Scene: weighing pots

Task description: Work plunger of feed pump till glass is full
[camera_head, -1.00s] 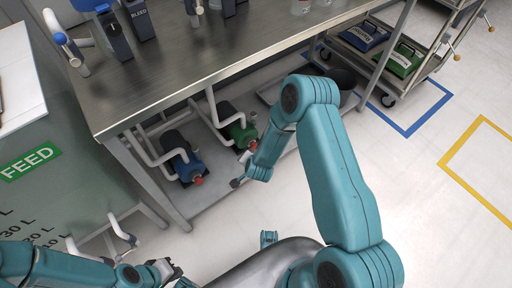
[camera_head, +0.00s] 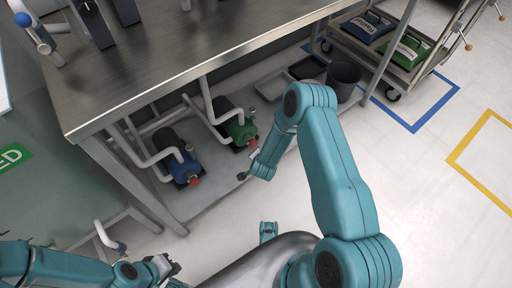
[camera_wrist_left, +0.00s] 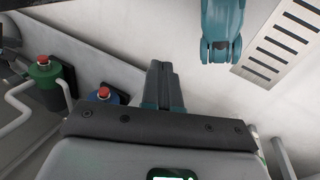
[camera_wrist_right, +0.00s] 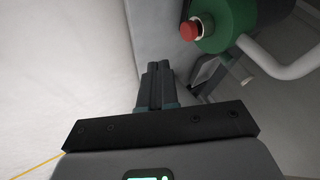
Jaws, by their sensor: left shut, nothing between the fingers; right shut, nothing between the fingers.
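A blue pump (camera_head: 184,163) and a green pump (camera_head: 239,131), each with a red cap, lie on the low shelf under the steel bench. Which one is the feed pump I cannot tell. I cannot make out a plunger or a glass. My left gripper (camera_head: 168,265) is shut and empty, low at the left, apart from the pumps; in the left wrist view the blue pump (camera_wrist_left: 103,101) and green pump (camera_wrist_left: 45,83) are left of it. My right gripper (camera_head: 243,176) is shut and empty, just below the green pump, whose red cap is right of the jaws in the right wrist view (camera_wrist_right: 190,30).
A steel bench (camera_head: 200,65) carries dark upright devices (camera_head: 97,25) and a blue-tipped lever (camera_head: 23,19). A green sign (camera_head: 12,157) is on the tank at left. A dark bucket (camera_head: 343,78) stands on the shelf; a trolley (camera_head: 390,60) is beyond. The right floor is clear.

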